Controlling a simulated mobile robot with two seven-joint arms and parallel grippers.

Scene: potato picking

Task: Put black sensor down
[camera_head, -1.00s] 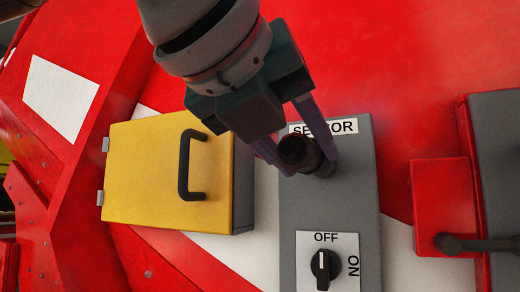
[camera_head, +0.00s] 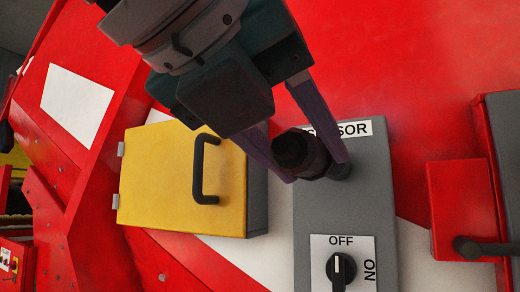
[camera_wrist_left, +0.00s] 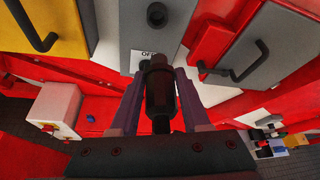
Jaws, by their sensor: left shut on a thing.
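The black sensor (camera_head: 298,150) is a dark cylinder held between the fingers of my left gripper (camera_head: 318,168). In the left wrist view the sensor (camera_wrist_left: 160,92) stands between both fingers. The grey sensor panel (camera_head: 312,210) lies behind it, with its label (camera_head: 352,129) partly covered. A black round fitting (camera_head: 340,170) on the panel shows just behind the sensor; in the wrist view this fitting (camera_wrist_left: 157,14) is clear of the sensor. My right gripper is not in view.
A yellow box (camera_head: 160,185) with a black handle (camera_head: 199,170) is left of the panel. A rotary switch (camera_head: 341,266) with OFF and ON marks is below. A red block (camera_head: 458,205) with a dark lever and a grey box (camera_head: 505,140) stand at right.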

